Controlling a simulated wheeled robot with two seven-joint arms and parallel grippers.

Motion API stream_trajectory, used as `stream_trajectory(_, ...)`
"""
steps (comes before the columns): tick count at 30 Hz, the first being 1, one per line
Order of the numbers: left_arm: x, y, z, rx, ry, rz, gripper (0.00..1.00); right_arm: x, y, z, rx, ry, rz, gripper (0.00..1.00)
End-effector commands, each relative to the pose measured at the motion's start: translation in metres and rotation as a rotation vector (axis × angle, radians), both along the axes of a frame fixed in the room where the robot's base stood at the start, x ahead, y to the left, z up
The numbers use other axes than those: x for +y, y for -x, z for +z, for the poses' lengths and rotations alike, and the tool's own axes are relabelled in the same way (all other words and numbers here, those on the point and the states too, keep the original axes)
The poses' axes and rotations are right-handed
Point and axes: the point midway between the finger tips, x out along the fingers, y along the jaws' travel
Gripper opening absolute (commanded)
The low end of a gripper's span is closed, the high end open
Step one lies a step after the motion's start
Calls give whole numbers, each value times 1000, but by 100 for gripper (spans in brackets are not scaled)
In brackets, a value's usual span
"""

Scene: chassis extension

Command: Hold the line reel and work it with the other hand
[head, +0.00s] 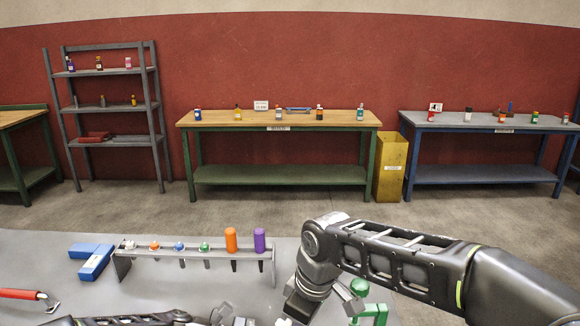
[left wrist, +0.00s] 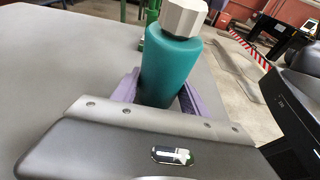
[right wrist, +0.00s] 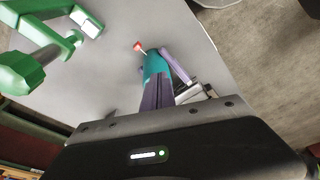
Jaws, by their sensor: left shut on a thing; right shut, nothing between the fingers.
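The line reel (left wrist: 170,65) is a teal rounded body with a pale faceted knob at its end. My left gripper (left wrist: 158,95) is shut on it, with a purple finger on each side. In the right wrist view the reel (right wrist: 153,64) shows a small red tip and lies just past the fingers of my right gripper (right wrist: 156,86). Those fingers are closed together, pointing at the reel; whether they touch it I cannot tell.
A green clamp (head: 372,308) stands at the table's right side, close to the right gripper. A grey rack (head: 195,255) with several tools stands behind the arms. Blue blocks (head: 95,262) and a red-handled tool (head: 22,294) lie at left. The grey tabletop (head: 190,290) between is clear.

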Motion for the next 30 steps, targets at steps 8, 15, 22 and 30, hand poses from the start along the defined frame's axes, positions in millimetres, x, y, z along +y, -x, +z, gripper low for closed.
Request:
stream_trajectory(8, 0, 0, 0, 0, 0, 0, 29, 2, -1, 34, -3, -2, 0, 0)
stream_trajectory(15, 0, 0, 0, 0, 0, 0, 29, 3, 0, 54, -1, -2, 0, 0)
stream_trajectory(22, 0, 0, 0, 0, 0, 0, 29, 3, 0, 55, 0, -1, 0, 0)
stream_trajectory(30, 0, 0, 0, 0, 0, 0, 29, 4, -15, 62, 1, 25, 0, 0)
